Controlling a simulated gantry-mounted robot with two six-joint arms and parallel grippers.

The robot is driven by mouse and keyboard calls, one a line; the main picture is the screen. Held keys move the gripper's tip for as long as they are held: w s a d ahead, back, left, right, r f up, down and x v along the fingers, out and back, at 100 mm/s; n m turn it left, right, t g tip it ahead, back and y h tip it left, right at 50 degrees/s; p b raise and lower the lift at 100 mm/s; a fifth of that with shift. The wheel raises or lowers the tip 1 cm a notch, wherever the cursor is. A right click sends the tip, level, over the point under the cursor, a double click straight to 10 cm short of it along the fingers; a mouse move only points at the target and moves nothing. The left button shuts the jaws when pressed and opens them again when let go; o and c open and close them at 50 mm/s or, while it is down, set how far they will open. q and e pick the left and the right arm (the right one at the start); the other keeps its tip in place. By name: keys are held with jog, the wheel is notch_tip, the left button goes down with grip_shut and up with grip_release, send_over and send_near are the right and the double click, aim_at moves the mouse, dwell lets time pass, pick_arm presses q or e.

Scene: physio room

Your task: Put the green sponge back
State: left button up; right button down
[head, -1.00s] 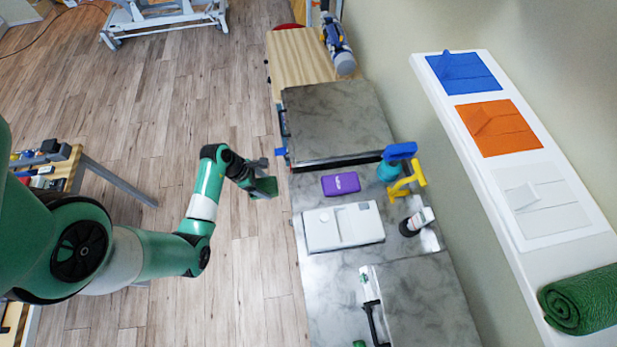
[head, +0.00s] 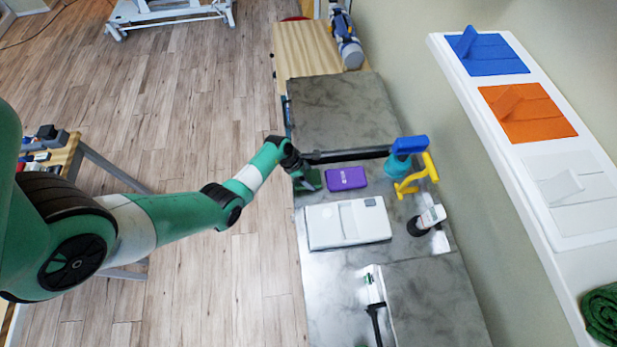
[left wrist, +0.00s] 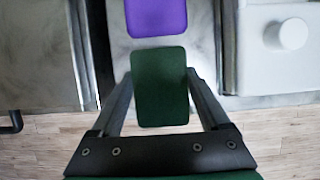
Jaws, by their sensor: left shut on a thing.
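The dark green sponge (left wrist: 160,88) is held between the two fingers of my left gripper in the left wrist view. My left gripper (head: 304,178) is shut on the sponge, which also shows in the head view (head: 312,181) at the left edge of the counter, just left of a purple block (head: 346,178). In the left wrist view the purple block (left wrist: 156,16) lies straight beyond the sponge on the grey surface, with a narrow gap in the picture between them. Whether the sponge touches the surface I cannot tell. My right gripper is not in view.
A white box (head: 330,225) lies in front of the purple block. Raised grey slabs (head: 340,118) bound the strip behind and in front.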

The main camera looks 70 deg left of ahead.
pick_arm(q)
jog(key=shift+f+b, duration=0.3)
jog(key=shift+f, duration=1.05)
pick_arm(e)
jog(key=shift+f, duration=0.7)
pick_arm(q)
jog(key=shift+s+f, duration=0.1)
jog(key=shift+f, duration=0.15)
jog(key=o, duration=1.2)
jog(key=shift+r, duration=0.1)
jog(key=shift+c, duration=0.2)
jog(key=shift+r, duration=0.2)
jog(key=p+v, duration=0.5)
jog(key=v, duration=0.6)
jog(key=shift+r+p, duration=0.2)
jog(key=shift+p, duration=0.15)
jog(key=shift+s+r, duration=0.2)
jog(key=shift+r, duration=0.05)
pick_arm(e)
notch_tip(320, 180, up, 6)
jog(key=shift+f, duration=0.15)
